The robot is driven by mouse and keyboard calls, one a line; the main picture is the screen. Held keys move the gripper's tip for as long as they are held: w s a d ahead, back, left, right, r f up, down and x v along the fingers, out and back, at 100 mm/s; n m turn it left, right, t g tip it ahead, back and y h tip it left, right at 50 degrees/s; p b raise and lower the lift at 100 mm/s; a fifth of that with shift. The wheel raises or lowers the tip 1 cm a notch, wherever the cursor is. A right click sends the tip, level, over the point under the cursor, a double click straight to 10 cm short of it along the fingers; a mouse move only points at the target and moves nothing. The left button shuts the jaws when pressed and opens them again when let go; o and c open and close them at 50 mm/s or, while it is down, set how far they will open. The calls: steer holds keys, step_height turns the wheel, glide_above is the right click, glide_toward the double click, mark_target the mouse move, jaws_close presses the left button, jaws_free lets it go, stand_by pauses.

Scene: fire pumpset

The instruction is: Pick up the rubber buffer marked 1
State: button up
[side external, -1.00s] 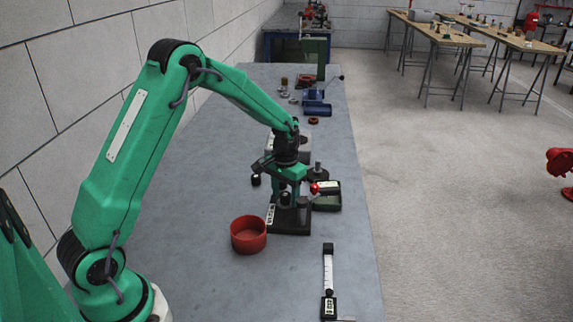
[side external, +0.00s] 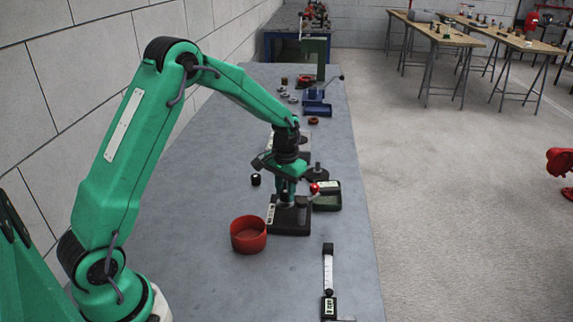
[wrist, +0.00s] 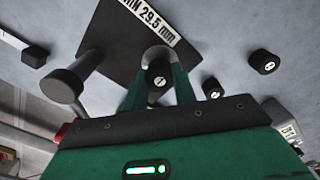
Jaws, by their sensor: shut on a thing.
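My gripper (wrist: 158,88) has its two green fingers shut on a black rubber buffer (wrist: 158,70) in the wrist view. The buffer has a pale round mark, and I cannot read its number with certainty. Two more black buffers with pale marks, a nearer one (wrist: 212,88) and a farther one (wrist: 263,62), are to the right of the fingers, apart from them. In the side view my gripper (side external: 286,193) points down at a dark gauge stand (side external: 290,222). One buffer (side external: 255,180) stands on the bench left of it.
The gauge plate (wrist: 115,35) bears a "MIN 29.5 mm" label, with a dark round post (wrist: 65,85) beside it. The bench's left part is clear.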

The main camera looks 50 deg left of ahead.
steer(key=r, duration=0.3)
steer(key=shift+s+d+r, duration=0.1)
steer(key=shift+d+r, duration=0.1)
steer(key=shift+d, duration=0.1)
steer(key=s+d+r, duration=0.4)
steer(key=d+r, duration=0.2)
steer(key=d, duration=0.4)
steer(key=shift+d+r, duration=0.15)
steer(key=shift+r, duration=0.1)
